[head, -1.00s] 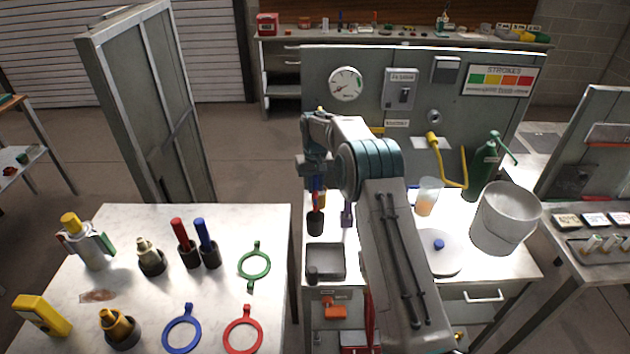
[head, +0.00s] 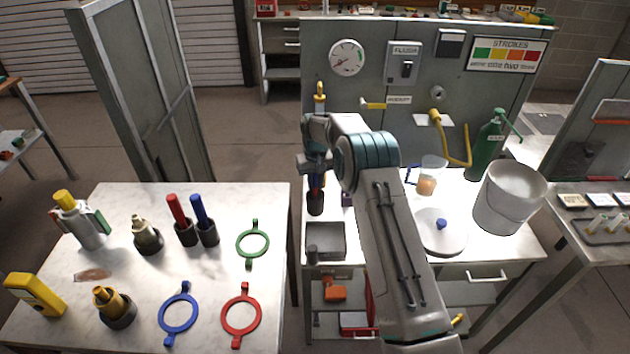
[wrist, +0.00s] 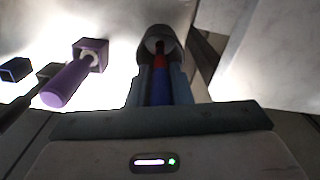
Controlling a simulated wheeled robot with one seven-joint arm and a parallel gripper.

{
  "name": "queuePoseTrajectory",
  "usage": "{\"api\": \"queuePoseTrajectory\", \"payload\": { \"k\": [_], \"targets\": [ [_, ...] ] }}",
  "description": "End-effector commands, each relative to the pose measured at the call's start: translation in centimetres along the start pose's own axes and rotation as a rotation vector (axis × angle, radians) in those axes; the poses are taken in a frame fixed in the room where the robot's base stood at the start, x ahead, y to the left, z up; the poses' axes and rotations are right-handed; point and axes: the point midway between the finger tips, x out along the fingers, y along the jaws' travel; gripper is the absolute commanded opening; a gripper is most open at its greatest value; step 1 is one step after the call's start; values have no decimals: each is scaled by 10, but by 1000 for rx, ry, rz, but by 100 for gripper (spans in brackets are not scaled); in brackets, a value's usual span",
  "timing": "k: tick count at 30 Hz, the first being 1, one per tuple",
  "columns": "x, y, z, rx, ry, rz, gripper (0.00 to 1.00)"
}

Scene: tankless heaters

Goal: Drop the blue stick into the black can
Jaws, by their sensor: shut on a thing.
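My gripper (head: 317,180) is shut on a blue stick (wrist: 160,88), with its fingers on either side of it. The stick points down over a black can (head: 315,206) on the right-hand workbench. A red part shows below the blue, at the can's mouth. In the wrist view the can (wrist: 158,38) lies straight ahead of the fingertips, in line with the stick. I cannot tell how far the lower end is inside the can.
A purple-handled piece (wrist: 70,80) stands close left of the fingers in the wrist view. A grey tray (head: 325,240) lies in front of the can. Black holders with a red stick (head: 178,212) and another blue stick (head: 200,214) stand on the left table.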

Motion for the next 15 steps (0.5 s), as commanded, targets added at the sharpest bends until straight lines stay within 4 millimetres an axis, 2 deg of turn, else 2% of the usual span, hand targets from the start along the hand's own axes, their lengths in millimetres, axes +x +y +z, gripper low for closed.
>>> {"api": "queuePoseTrajectory", "payload": {
  "k": [4, 5, 6, 7, 8, 15],
  "targets": [
    [0, 0, 0, 0, 0, 0, 0],
    [0, 0, 0, 0, 0, 0, 22],
    [0, 0, 0, 0, 0, 0, 33],
    [0, 0, 0, 0, 0, 0, 41],
    [0, 0, 0, 0, 0, 0, 44],
    [0, 0, 0, 0, 0, 0, 44]
  ]
}}
